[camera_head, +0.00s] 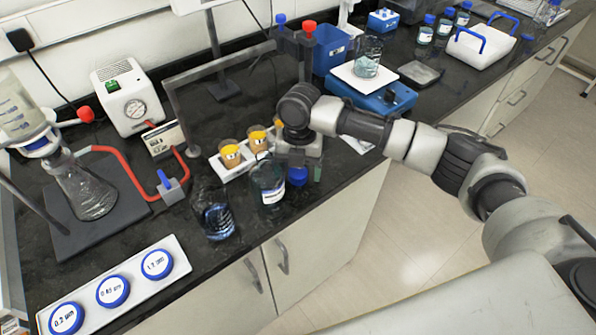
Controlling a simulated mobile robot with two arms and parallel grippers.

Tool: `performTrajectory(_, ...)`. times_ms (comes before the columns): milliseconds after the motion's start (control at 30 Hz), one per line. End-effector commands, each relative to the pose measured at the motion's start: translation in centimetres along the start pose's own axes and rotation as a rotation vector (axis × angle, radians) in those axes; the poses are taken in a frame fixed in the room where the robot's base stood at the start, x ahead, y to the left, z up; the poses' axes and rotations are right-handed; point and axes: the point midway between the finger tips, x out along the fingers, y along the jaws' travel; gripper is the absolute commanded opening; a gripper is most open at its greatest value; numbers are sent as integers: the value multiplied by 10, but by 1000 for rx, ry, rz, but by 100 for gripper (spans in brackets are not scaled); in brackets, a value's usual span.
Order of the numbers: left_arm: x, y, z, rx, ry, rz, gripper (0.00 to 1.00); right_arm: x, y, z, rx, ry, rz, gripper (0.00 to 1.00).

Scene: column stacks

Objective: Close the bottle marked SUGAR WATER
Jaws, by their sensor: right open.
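A clear glass bottle (268,183) with a white label stands upright near the front edge of the bench. Its label is too small to read, and no cap shows on its top. My right gripper (299,165) points down just right of the bottle, open. A blue cap (297,176) shows directly below the gripper; I cannot tell whether the fingers touch it. The gripper body hides part of the area behind. My left gripper is not in view.
A glass beaker (214,216) stands left of the bottle. A white rack with yellow-topped cups (231,156) is behind it. Blue-capped bottles (426,31) stand back right.

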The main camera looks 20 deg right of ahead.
Motion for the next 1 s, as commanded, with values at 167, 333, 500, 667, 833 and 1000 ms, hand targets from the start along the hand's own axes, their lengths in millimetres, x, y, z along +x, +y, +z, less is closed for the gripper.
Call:
performTrajectory(167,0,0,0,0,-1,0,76,0,0,0,0,0,0,79)
performTrajectory(333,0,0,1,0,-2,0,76,0,0,0,0,0,0,72)
performTrajectory(500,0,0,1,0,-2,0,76,0,0,0,-1,0,0,46)
performTrajectory(667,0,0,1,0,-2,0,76,0,0,0,-1,0,0,27)
performTrajectory(833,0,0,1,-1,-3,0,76,0,0,0,0,0,0,27)
performTrajectory(1000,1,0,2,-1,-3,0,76,-2,0,0,-1,0,1,27)
